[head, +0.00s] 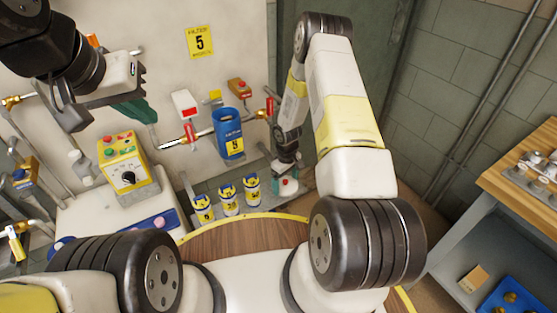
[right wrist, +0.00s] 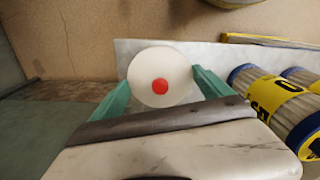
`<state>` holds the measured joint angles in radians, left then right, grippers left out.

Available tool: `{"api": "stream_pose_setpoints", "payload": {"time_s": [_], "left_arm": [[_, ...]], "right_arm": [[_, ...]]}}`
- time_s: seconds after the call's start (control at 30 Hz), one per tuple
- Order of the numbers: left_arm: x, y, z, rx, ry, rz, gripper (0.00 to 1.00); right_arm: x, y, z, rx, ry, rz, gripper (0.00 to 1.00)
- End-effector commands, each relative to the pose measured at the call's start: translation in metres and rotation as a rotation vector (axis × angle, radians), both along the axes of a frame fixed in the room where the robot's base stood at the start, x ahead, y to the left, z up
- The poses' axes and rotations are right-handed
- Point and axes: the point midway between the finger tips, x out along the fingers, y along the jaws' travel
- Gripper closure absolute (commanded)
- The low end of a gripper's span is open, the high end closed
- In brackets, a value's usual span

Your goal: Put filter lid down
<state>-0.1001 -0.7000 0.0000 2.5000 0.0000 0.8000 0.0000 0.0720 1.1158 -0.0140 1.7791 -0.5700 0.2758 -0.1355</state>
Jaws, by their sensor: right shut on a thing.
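The filter lid (right wrist: 158,78) is a white disc with a red centre. In the right wrist view it sits between the teal fingers of my right gripper (right wrist: 161,90), which is shut on it. In the head view the lid (head: 288,187) shows partly below my right gripper (head: 285,176), at the right end of a grey shelf (head: 270,204). I cannot tell whether it touches the shelf. The blue filter housing (head: 228,126) is on the wall, left of my right gripper. My left gripper (head: 146,116) is at upper left, before the wall; its teal fingers overlap, so its opening is unclear.
Several yellow-and-blue filter cartridges (head: 228,198) stand on the shelf left of the lid; one (right wrist: 280,105) is close right of my right gripper. A yellow control box (head: 122,165) sits at left. A wooden workbench (head: 516,184) stands at far right.

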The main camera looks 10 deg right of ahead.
Motion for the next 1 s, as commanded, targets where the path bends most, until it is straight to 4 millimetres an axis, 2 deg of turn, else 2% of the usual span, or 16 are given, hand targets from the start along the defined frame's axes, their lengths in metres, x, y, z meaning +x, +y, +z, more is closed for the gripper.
{"api": "stream_pose_setpoints", "payload": {"time_s": [0.17, 0.2, 0.23, 0.57, 0.67, 1.0], "left_arm": [[0.000, 0.000, 0.000, 0.000, 0.000, 0.000, 1.00], [0.000, 0.000, 0.000, 0.000, 0.000, 0.000, 1.00], [0.000, 0.000, 0.000, 0.000, 0.000, 0.000, 1.00], [0.000, 0.000, 0.000, 0.000, 0.000, 0.000, 1.00], [0.000, 0.000, 0.000, 0.000, 0.000, 0.000, 1.00], [0.000, 0.000, 0.000, 0.000, 0.000, 0.000, 1.00]], "right_arm": [[0.000, 0.000, -0.003, 0.000, 0.001, 0.000, 0.53], [0.000, 0.000, -0.003, -0.001, 0.001, 0.000, 0.03], [0.000, 0.000, -0.003, -0.001, 0.001, 0.000, 0.00], [0.000, 0.000, 0.004, 0.001, -0.001, -0.001, 0.00], [0.001, 0.000, 0.018, 0.000, -0.002, -0.001, 0.00], [0.000, 0.000, 0.090, 0.000, -0.002, -0.002, 0.00]]}}
